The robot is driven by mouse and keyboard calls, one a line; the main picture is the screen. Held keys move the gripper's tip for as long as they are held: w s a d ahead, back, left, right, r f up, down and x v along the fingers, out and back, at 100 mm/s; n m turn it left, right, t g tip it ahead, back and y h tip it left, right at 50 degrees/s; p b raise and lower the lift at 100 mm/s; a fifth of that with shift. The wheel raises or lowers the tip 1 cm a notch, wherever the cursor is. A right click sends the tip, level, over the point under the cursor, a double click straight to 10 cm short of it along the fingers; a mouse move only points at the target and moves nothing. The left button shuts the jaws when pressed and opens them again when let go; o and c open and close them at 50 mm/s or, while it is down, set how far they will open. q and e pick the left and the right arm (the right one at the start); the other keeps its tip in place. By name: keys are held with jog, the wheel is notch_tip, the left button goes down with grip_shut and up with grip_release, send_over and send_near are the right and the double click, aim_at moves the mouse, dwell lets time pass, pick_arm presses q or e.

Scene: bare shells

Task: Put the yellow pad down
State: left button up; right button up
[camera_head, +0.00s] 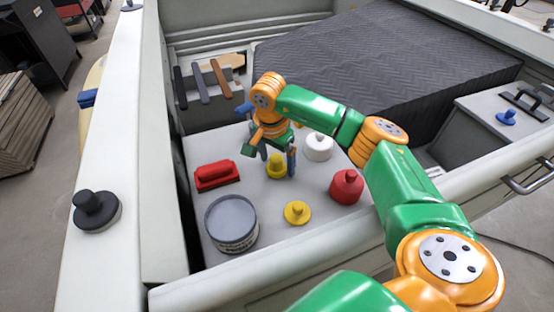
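A yellow pad (277,169) with a knob stands on the light grey tray surface (262,232), below my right gripper (277,158). The gripper points down, with one dark finger on each side of this pad. The fingers look spread, with space between them and the knob, so it looks open; the wrist hides part of the view. A second yellow pad (297,213) with a knob sits nearer the front, apart from the gripper. My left gripper does not show.
Close by stand a red brush-like block (216,176), a grey tin (231,224), a red knobbed pot (347,187) and a white one (319,147). Several handled tools (211,82) stand behind. A black knob (96,209) is on the left rim. Bare surface lies around the front yellow pad.

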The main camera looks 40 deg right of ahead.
aim_at(276, 156)
jog(key=shift+a+r, duration=0.1)
jog(key=shift+s+r+p, duration=0.1)
jog(key=shift+r+p, duration=0.25)
jog(key=r, duration=0.1)
jog(key=r+b, duration=0.1)
jog(key=r, duration=0.1)
jog(key=r+b, duration=0.1)
jog(key=r, duration=0.1)
jog(key=shift+a+r, duration=0.1)
jog(key=shift+a, duration=0.15)
notch_tip(276, 156, up, 6)
jog(key=p, duration=0.1)
jog(key=shift+s+a+r, duration=0.15)
jog(key=shift+s+a, duration=0.05)
jog(key=shift+a, duration=0.2)
